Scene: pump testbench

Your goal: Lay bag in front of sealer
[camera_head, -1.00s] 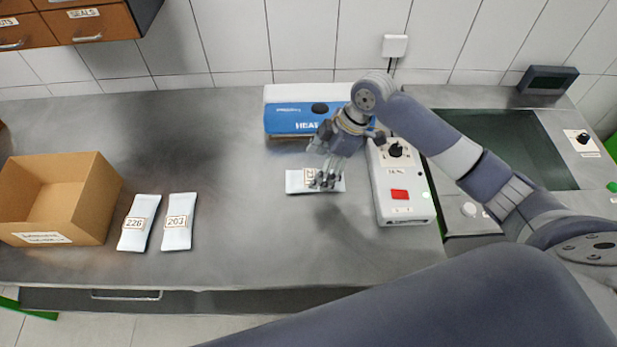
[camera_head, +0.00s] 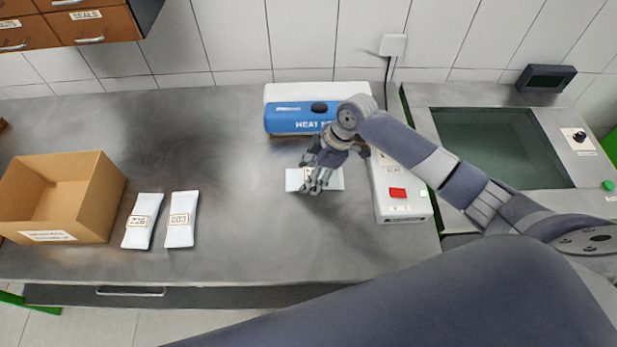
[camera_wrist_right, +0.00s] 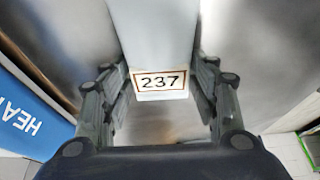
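A white bag (camera_head: 332,180) lies flat on the steel table just in front of the blue-and-white heat sealer (camera_head: 292,119). In the right wrist view its label reads 237 and the bag (camera_wrist_right: 155,35) runs away from the camera. My right gripper (camera_head: 314,184) is low over the bag's left part and hides part of its label. In the wrist view the gripper (camera_wrist_right: 160,95) has its fingers spread apart, one on each side of the bag. The sealer's blue side (camera_wrist_right: 28,118) shows at the left there. My left gripper is not in view.
Two more white bags, one at left (camera_head: 142,221) and one beside it (camera_head: 181,219), lie near an open cardboard box (camera_head: 95,205). A control box with a red switch (camera_head: 400,197) stands right of the bag. The table's middle is clear.

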